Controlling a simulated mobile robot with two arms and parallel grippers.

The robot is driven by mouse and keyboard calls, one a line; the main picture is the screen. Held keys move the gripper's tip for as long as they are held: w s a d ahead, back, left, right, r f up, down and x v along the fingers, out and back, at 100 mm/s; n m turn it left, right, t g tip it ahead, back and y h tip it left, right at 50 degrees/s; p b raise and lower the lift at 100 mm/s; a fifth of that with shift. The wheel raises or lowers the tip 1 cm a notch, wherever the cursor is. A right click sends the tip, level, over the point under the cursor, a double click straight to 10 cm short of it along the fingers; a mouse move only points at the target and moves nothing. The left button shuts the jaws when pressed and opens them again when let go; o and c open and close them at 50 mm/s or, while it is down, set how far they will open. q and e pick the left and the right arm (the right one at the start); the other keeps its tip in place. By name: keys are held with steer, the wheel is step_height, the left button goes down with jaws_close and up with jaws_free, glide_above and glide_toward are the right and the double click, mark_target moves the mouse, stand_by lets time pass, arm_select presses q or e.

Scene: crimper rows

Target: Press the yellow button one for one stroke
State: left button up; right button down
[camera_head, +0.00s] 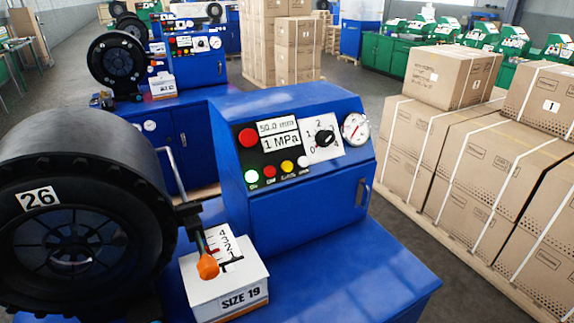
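The yellow button (287,167) is a small round button on the black panel of the blue crimper console (300,215). It sits in a low row between a small red button (270,172) on its left and a white one (303,161) on its right. A larger red button (248,137) is above, beside labels reading 50.0 mm and 1 MPa. Neither of my grippers shows in the head view.
A black crimping head (88,170) marked 26 stands at the left. A lever with an orange knob (207,266) rises from a white SIZE 19 box (235,296). A rotary dial (324,137) and a gauge (355,129) are right of the buttons. Strapped cartons (490,185) stand at the right.

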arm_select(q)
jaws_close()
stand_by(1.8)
